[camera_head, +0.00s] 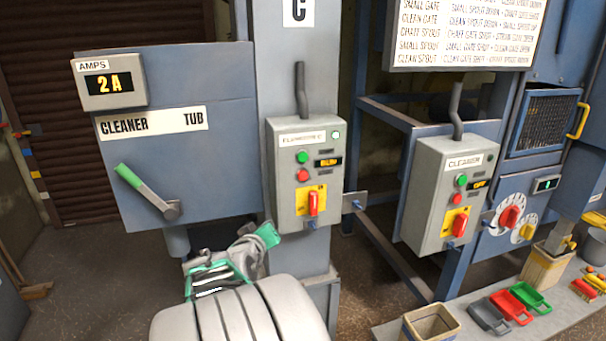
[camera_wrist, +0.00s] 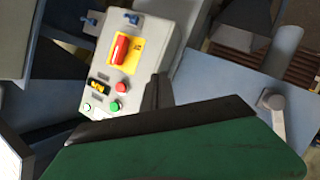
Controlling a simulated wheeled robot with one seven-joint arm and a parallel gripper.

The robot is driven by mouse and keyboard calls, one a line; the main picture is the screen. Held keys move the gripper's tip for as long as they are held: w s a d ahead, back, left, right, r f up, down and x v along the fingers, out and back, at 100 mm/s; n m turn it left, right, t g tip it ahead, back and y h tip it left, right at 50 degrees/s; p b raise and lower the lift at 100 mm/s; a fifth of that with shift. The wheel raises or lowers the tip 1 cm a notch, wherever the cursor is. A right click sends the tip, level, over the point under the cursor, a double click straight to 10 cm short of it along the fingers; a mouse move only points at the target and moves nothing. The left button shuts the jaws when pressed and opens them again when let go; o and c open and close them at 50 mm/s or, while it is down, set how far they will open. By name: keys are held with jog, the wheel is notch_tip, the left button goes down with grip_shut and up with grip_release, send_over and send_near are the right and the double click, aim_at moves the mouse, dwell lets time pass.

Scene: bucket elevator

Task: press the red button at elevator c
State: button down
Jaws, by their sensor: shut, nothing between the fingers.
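The elevator C control box (camera_head: 287,218) is grey and hangs on the blue column marked C, in the middle of the head view. Its red button (camera_head: 303,175) sits below a green button (camera_head: 302,157) and left of a small amber display (camera_head: 328,162). My gripper (camera_head: 266,236) is shut and empty, below and left of the box's lower corner, with its green tip apart from the red button. In the wrist view the box appears turned over, with the red button (camera_wrist: 121,87) above the green button (camera_wrist: 116,107). My dark green fingers (camera_wrist: 165,130) fill the lower part there.
A red rotary switch (camera_head: 314,203) on a yellow plate lies below the red button. A similar cleaner box (camera_head: 447,195) stands to the right. The cleaner tub (camera_head: 180,160) with a green-handled lever (camera_head: 148,190) is left. A low bench (camera_head: 395,330) with scoops lies front right.

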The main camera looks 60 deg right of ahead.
aim_at(303, 176)
jog(key=s+d+r+g+h, duration=0.2)
jog(key=s+d+r+h, duration=0.3)
jog(key=s+d, duration=0.3)
jog(key=shift+s+d+r+n+p, duration=0.35)
jog(key=shift+s+r, duration=0.4)
jog(key=shift+s, duration=0.3)
jog(key=shift+w+d, duration=3.15)
jog(key=shift+w+d+b, duration=0.3)
jog(key=shift+b, duration=0.1)
